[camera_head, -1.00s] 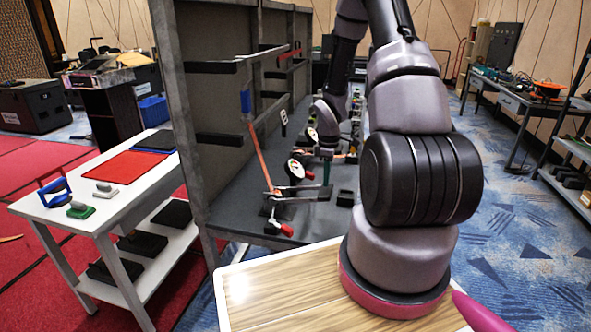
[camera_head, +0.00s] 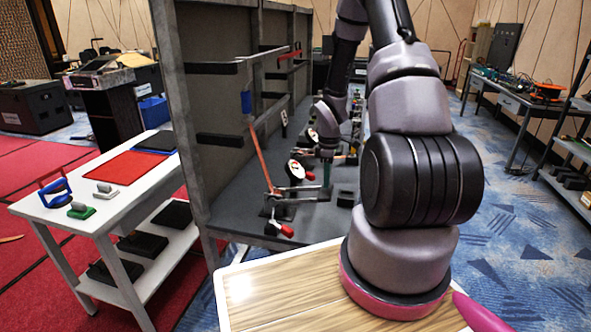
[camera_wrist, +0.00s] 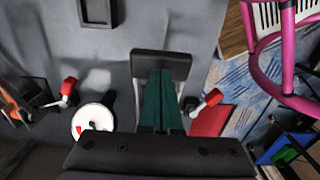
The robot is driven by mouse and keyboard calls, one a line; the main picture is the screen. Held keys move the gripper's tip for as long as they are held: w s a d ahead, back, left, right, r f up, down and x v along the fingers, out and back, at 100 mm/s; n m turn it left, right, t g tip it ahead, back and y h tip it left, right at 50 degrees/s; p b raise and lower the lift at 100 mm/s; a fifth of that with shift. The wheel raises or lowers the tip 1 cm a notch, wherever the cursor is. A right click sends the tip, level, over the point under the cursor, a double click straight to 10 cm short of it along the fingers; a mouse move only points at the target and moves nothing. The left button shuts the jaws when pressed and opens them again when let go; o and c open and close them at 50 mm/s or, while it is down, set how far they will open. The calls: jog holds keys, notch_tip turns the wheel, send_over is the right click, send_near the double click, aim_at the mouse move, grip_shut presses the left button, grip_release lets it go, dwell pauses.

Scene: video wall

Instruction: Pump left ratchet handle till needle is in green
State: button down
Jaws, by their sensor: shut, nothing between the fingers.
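A ratchet lever with a long red-orange bar (camera_head: 261,155) and a blue grip (camera_head: 246,103) stands nearly upright at the left of the bench in the head view. A round white-faced gauge (camera_head: 295,171) stands right of its base; a white disc, perhaps this gauge, shows in the wrist view (camera_wrist: 93,120). The needle and any green zone are too small to read. My gripper (camera_head: 327,181) points down to the right of the gauge, apart from the lever. In the wrist view its teal fingers (camera_wrist: 160,84) are together and empty, in front of a black block (camera_wrist: 160,64).
A red-tipped handle (camera_head: 286,231) sticks out at the bench's front. Red-tipped parts flank my fingers in the wrist view, at left (camera_wrist: 69,86) and right (camera_wrist: 213,97). A grey upright panel (camera_head: 184,110) bounds the bench's left. A white table (camera_head: 112,207) stands beyond it.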

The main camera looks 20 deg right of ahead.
jog(key=shift+a+f, duration=0.1)
jog(key=shift+f, duration=5)
jog(key=shift+r, duration=5.2)
jog(key=shift+r, duration=0.1)
jog(key=s+a+r+m+t, duration=0.2)
jog(key=r+m, duration=0.2)
jog(key=r, duration=0.9)
jog(key=s+a+r+m+t, duration=0.1)
jog(key=s+a+r+m, duration=0.2)
jog(key=r, duration=1)
jog(key=s+a+r+m+t+y, duration=0.1)
jog(key=s+a+r+m+t, duration=0.1)
jog(key=s+a+r+m, duration=0.2)
jog(key=s+a+r+m+t+y, duration=0.1)
jog(key=s+a+r+m, duration=0.3)
jog(key=s+r, duration=0.6)
jog(key=shift+s+r+t, duration=0.35)
jog(key=shift+r+t, duration=0.1)
jog(key=shift+t, duration=0.15)
